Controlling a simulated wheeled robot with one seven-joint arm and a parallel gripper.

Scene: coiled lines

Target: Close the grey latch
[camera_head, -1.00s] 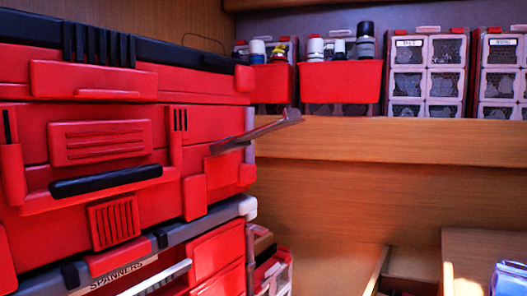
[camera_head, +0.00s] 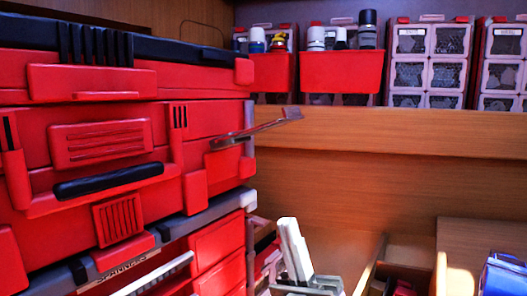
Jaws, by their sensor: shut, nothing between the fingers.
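The grey latch (camera_head: 255,128) is a thin lever on the right side of the red toolbox (camera_head: 95,140). It sticks out to the right, tilted slightly up, away from the box face. My gripper (camera_head: 287,223) shows at the lower middle, with pale fingers pointing up and close together. It is shut and empty, below and slightly right of the latch, apart from it. The rest of my arm is out of frame.
Red bins (camera_head: 340,75) with bottles and clear-drawer cabinets (camera_head: 428,60) stand on the wooden shelf (camera_head: 390,130) behind. A lower drawer unit with a white handle (camera_head: 155,275) is under the toolbox. Open space lies right of the latch.

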